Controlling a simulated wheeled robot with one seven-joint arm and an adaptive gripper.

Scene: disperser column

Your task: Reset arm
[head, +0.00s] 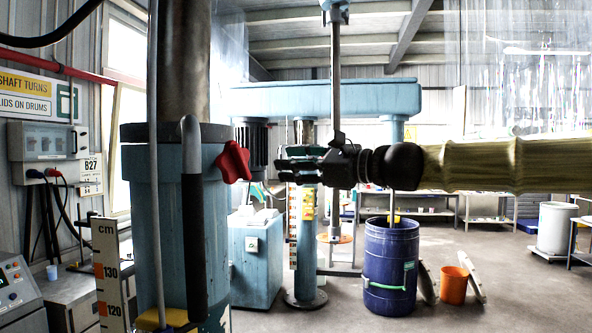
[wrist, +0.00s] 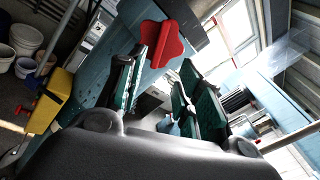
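My arm reaches in from the right in the head view, held about level. My gripper (head: 282,165) points left toward a red star-shaped knob (head: 235,162) on the side of the blue column (head: 175,230), with a visible gap between them in the picture. In the wrist view my gripper (wrist: 160,85) has its two green-padded fingers apart, and I see nothing held between them. The red knob (wrist: 163,36) shows beyond the fingertips there, clear of them.
A vertical steel shaft (head: 335,90) stands near my gripper in the picture. A blue drum (head: 391,268) and an orange bucket (head: 454,286) stand on the floor below my arm. A control box (head: 45,143) hangs on the left wall. Open floor lies at right.

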